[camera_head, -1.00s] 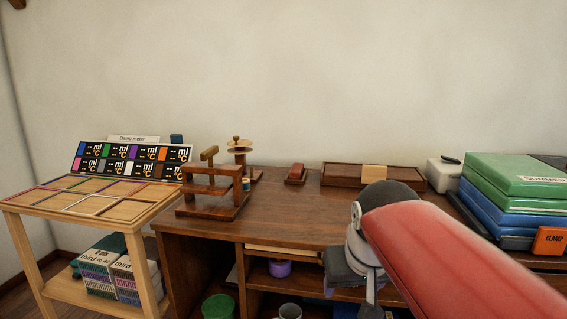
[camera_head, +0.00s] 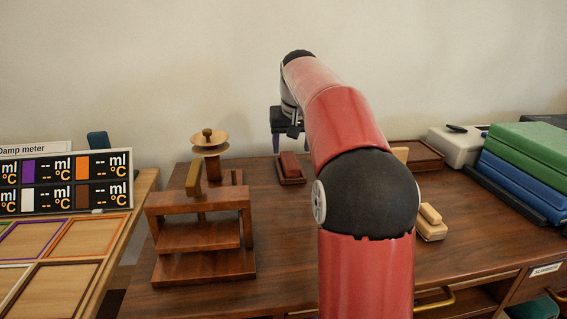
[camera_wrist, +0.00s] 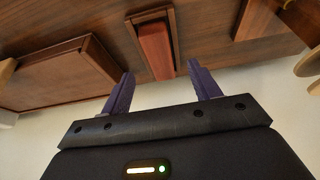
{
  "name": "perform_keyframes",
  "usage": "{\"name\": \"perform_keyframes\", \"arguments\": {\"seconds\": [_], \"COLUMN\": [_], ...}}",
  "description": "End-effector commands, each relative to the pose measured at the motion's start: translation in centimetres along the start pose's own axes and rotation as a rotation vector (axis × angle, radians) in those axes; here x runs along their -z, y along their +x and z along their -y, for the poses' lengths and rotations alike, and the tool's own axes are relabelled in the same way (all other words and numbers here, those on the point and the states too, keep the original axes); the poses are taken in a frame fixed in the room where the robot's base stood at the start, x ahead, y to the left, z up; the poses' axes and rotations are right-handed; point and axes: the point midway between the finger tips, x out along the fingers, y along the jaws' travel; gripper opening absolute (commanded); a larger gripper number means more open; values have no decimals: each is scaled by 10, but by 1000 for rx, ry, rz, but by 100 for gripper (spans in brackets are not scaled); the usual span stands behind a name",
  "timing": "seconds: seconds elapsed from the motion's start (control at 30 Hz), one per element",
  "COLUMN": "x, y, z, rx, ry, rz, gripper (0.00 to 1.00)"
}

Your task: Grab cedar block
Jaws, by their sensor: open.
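A reddish-brown block (camera_head: 290,164), which I take for the cedar block, lies in a small dark wooden holder (camera_head: 292,181) at the back of the desk. In the wrist view the block (camera_wrist: 156,48) points toward the space between my two purple fingers, inside its holder (camera_wrist: 134,32). My gripper (camera_head: 290,146) hangs above and close to the block, fingers apart and empty. The fingers also show in the wrist view (camera_wrist: 160,70), one on each side of the block's near end. The exact gap in height cannot be told.
A wooden stand (camera_head: 200,265) and a spool holder (camera_head: 209,150) stand on the left. A long wooden tray (camera_head: 425,156), a pale block (camera_head: 431,226) and blue and green cases (camera_head: 520,165) are on the right. The wall is close behind.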

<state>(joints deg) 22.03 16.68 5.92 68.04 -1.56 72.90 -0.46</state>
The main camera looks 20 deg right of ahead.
Motion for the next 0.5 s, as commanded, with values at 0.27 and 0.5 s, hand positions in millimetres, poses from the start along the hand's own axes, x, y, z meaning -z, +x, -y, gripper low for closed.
{"name": "perform_keyframes", "arguments": {"seconds": [0.27,0.5], "x": [-2,-1], "y": [41,56], "z": [-2,-2], "rx": [1,1], "ry": [-1,0], "rz": [3,-1], "gripper": [62,62]}}
